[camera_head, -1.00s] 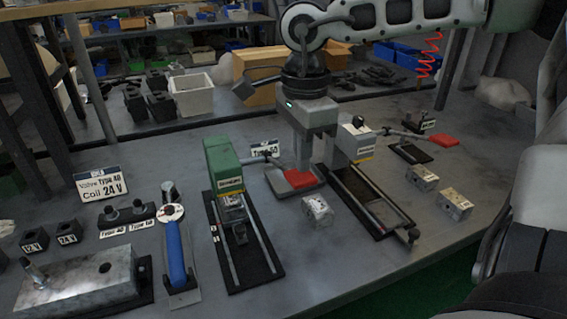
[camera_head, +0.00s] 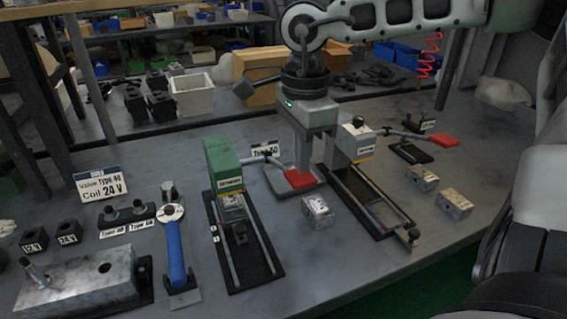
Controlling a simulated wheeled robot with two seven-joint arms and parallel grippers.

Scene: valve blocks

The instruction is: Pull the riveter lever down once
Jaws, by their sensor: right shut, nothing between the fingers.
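Two lever presses stand on the grey bench. The left one has a green head (camera_head: 223,164) over a railed black base, and its lever ends in a red handle (camera_head: 299,180). The right one has a grey-white head (camera_head: 355,138), and its lever ends in another red handle (camera_head: 443,140) at the right. Their labels are too small to tell which is the riveter. My right gripper (camera_head: 307,160) points down between the two presses, right behind the green press's red handle. It is shut and empty. I cannot tell whether it touches that handle. My left gripper is out of view.
Metal blocks (camera_head: 318,212) lie on the bench between and right of the presses. A blue-handled tool (camera_head: 176,254), a large metal block (camera_head: 75,284) and a sign (camera_head: 101,184) are at the left. The front right of the bench is clear.

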